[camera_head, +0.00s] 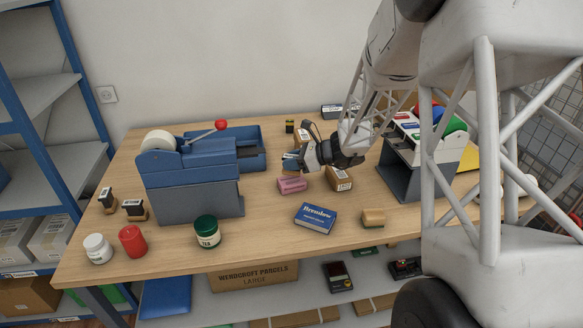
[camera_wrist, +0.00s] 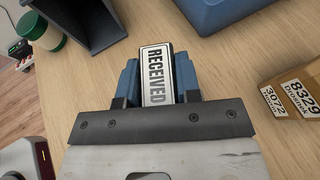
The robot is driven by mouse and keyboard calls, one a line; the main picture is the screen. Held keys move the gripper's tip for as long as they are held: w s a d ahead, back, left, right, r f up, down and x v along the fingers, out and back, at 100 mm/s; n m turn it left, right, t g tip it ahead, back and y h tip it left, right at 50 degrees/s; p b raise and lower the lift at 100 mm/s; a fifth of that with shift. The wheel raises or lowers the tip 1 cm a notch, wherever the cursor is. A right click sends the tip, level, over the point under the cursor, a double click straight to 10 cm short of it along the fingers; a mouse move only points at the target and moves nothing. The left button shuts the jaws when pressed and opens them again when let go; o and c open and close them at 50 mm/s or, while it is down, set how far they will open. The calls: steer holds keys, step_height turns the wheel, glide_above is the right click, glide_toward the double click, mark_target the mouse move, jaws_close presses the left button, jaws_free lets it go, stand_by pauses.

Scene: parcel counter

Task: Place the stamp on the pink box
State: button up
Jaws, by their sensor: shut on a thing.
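My gripper (camera_head: 291,161) is shut on a stamp with a RECEIVED label, seen between the blue fingertips in the wrist view (camera_wrist: 157,75). In the head view the stamp is mostly hidden by the fingers. The pink box (camera_head: 291,185) lies on the table just below my fingertips in the head view. I cannot tell whether the stamp touches it. The pink box does not show in the wrist view.
A brown labelled box (camera_head: 339,179) stands right of the pink box. A blue Brenslow box (camera_head: 315,218) and a tan block (camera_head: 373,218) lie in front. A blue lever machine (camera_head: 190,175) stands left, with a green jar (camera_head: 207,232) before it. Bare table lies between.

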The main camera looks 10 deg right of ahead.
steer(key=shift+f, duration=1.2)
steer(key=shift+f, duration=0.1)
steer(key=o, duration=0.9)
steer(key=shift+d, duration=0.1)
steer(key=shift+s+d+r, duration=0.2)
steer(key=shift+d+r, duration=0.2)
steer(key=shift+d, duration=0.1)
steer(key=v, duration=0.4)
steer(key=shift+r, duration=0.15)
steer(key=shift+a+r, duration=0.15)
steer(key=shift+r, duration=3.15)
